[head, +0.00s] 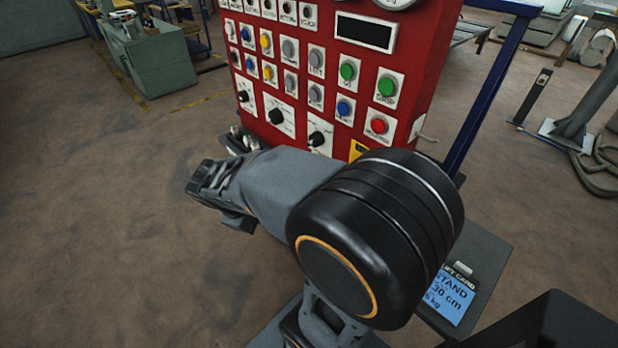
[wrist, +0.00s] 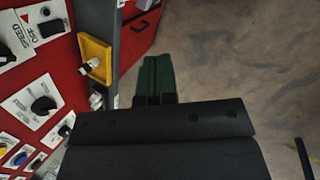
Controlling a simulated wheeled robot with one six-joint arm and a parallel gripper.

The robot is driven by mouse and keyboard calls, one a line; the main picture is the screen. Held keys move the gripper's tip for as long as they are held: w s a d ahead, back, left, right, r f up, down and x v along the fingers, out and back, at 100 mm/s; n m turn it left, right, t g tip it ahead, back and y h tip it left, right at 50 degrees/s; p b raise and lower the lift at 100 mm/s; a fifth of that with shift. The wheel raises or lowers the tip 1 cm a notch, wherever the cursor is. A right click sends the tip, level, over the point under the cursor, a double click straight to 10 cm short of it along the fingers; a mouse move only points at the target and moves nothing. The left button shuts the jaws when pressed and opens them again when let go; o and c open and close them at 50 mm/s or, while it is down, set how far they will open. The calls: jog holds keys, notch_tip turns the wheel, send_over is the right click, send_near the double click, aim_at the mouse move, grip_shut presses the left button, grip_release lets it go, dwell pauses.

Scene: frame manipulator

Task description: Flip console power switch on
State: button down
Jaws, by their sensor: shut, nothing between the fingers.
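The console (head: 425,55) is a red upright panel of buttons and knobs in the head view; its red face also fills the left of the wrist view (wrist: 62,70). In the wrist view a yellow square frame (wrist: 108,50) with a small pale knob or lever (wrist: 93,65) sits near the panel's edge. A black rocker switch (wrist: 50,28) on a white plate lies further left. Which one is the power switch, and its state, I cannot tell. My gripper (wrist: 157,62) is shut and empty, its green fingers right of the yellow frame, apart from it in the picture.
My arm hides the console's lower part in the head view. Black knobs (head: 277,116) and coloured buttons cover its face. A blue post (head: 485,100) stands at its right. A blue-labelled stand (head: 452,292) is at lower right. Open floor (head: 110,240) lies left.

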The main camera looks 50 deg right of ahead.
jog(key=w+d+f+n+h+b, duration=0.2)
jog(key=w+d+f+n+h, duration=0.7)
jog(key=w+d+n+h, duration=0.1)
jog(key=d+n+h, duration=0.1)
jog(key=d+n, duration=0.1)
jog(key=shift+d+n+g, duration=0.3)
jog(key=shift+d+n, duration=0.05)
jog(key=shift+n, duration=0.05)
jog(key=shift+d+f, duration=0.1)
jog(key=shift+d, duration=0.05)
jog(key=d, duration=0.4)
jog(key=d+f, duration=0.1)
jog(key=d, duration=0.4)
jog(key=d+f, duration=0.1)
jog(key=d, duration=0.3)
jog(key=shift+s+d+p, duration=0.3)
jog(key=shift+s, duration=0.1)
